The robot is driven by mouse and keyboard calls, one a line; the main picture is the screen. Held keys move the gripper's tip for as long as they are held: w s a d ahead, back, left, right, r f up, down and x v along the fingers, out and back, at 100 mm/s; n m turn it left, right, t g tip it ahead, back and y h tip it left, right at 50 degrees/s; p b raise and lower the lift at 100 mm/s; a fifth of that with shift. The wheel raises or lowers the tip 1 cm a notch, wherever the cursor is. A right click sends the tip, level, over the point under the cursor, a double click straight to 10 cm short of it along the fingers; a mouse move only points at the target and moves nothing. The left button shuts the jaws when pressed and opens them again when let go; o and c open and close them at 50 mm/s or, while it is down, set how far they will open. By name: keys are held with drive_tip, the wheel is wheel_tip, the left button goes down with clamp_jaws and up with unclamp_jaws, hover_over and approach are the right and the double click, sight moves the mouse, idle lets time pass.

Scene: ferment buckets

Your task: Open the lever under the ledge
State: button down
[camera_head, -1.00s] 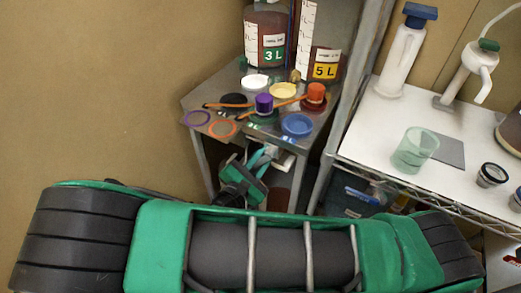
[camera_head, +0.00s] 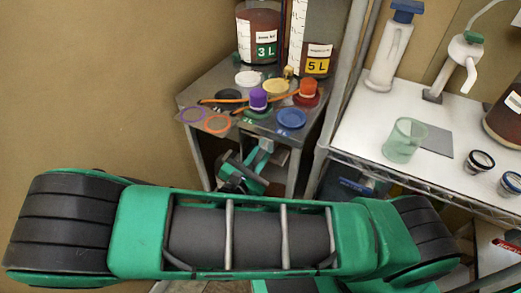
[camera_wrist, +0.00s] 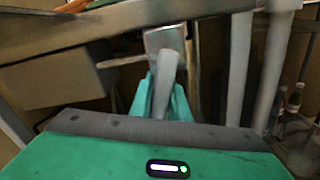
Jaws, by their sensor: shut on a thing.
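In the wrist view, a grey rounded lever (camera_wrist: 166,72) hangs from a pale metal block (camera_wrist: 165,39) just under the steel ledge (camera_wrist: 100,32). My gripper (camera_wrist: 163,100), with teal fingers, is shut on the lever's lower part, one finger on each side. The fingers hide part of the lever. In the head view, my gripper (camera_head: 262,154) is below the front edge of the small steel table. The lever itself cannot be made out there.
The table top holds a 3 L bucket (camera_head: 259,32), a 5 L bucket (camera_head: 318,62) and several coloured lids and caps. A wire shelf with a white top (camera_head: 370,125) stands to the right, carrying a green beaker (camera_head: 404,141). Table legs flank my gripper.

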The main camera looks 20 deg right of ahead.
sight(256, 161)
drive_tip(key=c, duration=1.7)
unclamp_jaws()
drive_tip(key=v, duration=1)
drive_tip(key=shift+s+a, duration=0.1)
drive_tip(key=shift+a, duration=0.05)
drive_tip(key=shift+s+a, duration=0.15)
drive_tip(key=shift+s, duration=0.05)
